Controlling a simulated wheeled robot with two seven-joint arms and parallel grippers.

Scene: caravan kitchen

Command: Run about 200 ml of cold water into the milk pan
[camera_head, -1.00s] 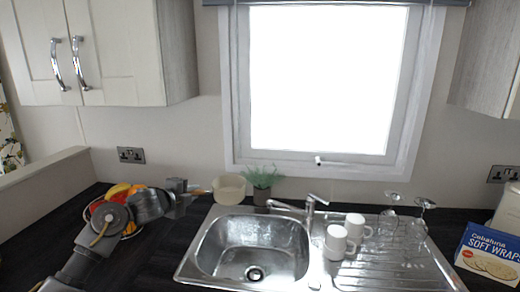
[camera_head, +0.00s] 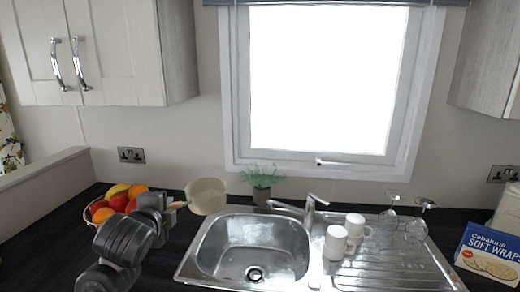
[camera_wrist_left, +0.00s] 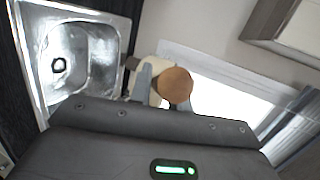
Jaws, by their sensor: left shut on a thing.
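The cream milk pan (camera_head: 207,196) is held up above the counter at the back left of the sink, outside the basin, and looks slightly tilted. My left gripper (camera_head: 174,203) is shut on its handle. In the left wrist view, the round wooden handle end (camera_wrist_left: 175,85) sits at the gripper fingers (camera_wrist_left: 158,88) and hides much of the pan. The steel sink basin (camera_head: 225,262) looks empty, with its drain showing. The chrome tap (camera_head: 311,207) stands behind the basin; no water shows from it. My right gripper is not in view.
Two white mugs (camera_head: 335,243) and upturned glasses (camera_head: 416,232) stand on the drainer (camera_head: 385,268). A potted plant (camera_head: 262,183) stands behind the sink, close to the pan. A fruit bowl (camera_head: 92,211) is at the left, a wraps box (camera_head: 489,256) at the right.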

